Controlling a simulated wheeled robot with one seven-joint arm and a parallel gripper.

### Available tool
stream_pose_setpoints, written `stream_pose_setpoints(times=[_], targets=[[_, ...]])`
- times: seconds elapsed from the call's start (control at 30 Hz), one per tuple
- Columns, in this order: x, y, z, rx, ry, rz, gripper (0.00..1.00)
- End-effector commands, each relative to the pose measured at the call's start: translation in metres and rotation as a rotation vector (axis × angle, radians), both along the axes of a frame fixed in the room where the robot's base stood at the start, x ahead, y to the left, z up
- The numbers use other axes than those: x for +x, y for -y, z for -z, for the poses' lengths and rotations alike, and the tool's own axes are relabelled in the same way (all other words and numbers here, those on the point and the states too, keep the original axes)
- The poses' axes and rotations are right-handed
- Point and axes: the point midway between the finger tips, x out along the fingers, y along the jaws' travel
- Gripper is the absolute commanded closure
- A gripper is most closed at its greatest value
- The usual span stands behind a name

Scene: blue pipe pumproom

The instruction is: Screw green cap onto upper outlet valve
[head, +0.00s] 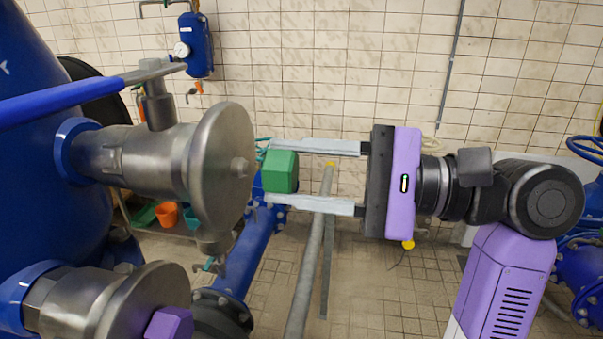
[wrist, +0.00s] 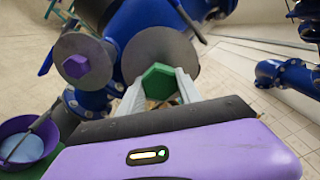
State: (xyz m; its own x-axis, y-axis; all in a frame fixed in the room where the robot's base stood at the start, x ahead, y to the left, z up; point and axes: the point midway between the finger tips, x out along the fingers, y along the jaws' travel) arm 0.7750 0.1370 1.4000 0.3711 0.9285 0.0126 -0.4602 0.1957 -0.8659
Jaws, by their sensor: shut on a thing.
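The green cap (head: 280,171) is a hexagonal block held between the two pale fingers of my gripper (head: 275,172). It also shows in the wrist view (wrist: 160,82), in front of the round face of the upper outlet valve (wrist: 158,50). In the head view the upper outlet valve (head: 222,165) is a steel body with a large round disc and a small hub at its centre. The cap is to the right of the disc, at about hub height, with a visible gap in the head view. My gripper (wrist: 160,88) is shut on the cap.
A lower valve (head: 110,300) carries a purple hexagonal cap (head: 168,324). A blue lever handle (head: 75,98) extends over the upper valve. Blue pipe (head: 248,250) and a grey pipe (head: 312,260) stand behind. A purple bowl (wrist: 25,138) shows at the wrist view's left.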

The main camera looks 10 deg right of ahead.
Motion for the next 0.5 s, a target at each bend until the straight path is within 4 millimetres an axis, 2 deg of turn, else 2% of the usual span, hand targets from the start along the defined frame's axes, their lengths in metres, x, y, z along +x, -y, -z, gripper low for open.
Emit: stream_pose_setpoints(times=[0.5], targets=[[0.005,-0.013,0.0,0.0,0.0,-0.001,0.99]])
